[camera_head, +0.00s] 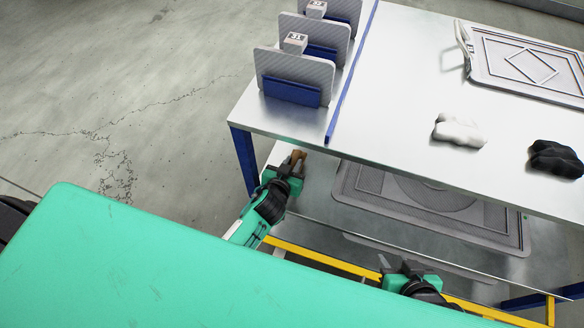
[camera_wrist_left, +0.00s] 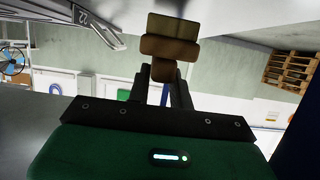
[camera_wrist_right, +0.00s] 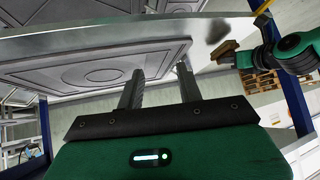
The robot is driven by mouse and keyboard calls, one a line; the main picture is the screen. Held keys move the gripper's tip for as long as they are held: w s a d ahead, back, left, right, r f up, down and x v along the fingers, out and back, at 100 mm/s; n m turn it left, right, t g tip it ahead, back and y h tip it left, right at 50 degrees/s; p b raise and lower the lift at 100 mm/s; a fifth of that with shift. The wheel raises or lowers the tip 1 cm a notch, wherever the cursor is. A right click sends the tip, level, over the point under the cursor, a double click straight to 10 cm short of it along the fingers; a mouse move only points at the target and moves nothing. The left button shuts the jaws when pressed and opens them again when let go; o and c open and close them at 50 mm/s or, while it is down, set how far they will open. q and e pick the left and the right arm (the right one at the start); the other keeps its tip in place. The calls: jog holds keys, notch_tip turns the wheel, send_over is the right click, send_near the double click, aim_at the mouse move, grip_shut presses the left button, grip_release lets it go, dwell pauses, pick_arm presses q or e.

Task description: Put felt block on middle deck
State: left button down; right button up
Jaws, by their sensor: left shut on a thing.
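My left gripper (camera_head: 292,163) is shut on the brown felt block (camera_head: 299,156), just below the top deck's front edge and by the left end of the middle deck (camera_head: 316,199). In the left wrist view the block (camera_wrist_left: 168,48) sits between the fingertips, with stepped brown and olive faces. The right wrist view also shows it (camera_wrist_right: 224,52). I cannot tell whether it touches the deck. My right gripper (camera_head: 408,268) is low at the front of the rack. The right wrist view shows its fingers apart and empty (camera_wrist_right: 160,84).
A grey embossed tray (camera_head: 345,193) lies on the middle deck, right of the block. The top deck (camera_head: 400,70) overhangs it and bears a white lump (camera_head: 459,131), a black lump (camera_head: 556,158) and another tray (camera_head: 520,65). Yellow rails (camera_head: 325,258) run along the front below.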

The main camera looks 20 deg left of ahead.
pick_arm(q)
jog(key=shift+f, duration=0.75)
pick_arm(e)
jog(key=shift+w+a+t+y, duration=0.3)
jog(key=shift+w+a+t, duration=0.1)
jog(key=shift+a, duration=0.15)
pick_arm(q)
jog(key=shift+f, duration=0.2)
jog(key=c, duration=1.3)
grip_release()
jog(key=shift+o, duration=0.2)
pick_arm(e)
jog(key=shift+a+r, duration=0.1)
jog(key=shift+a, duration=0.05)
pick_arm(q)
jog(key=shift+r, duration=0.2)
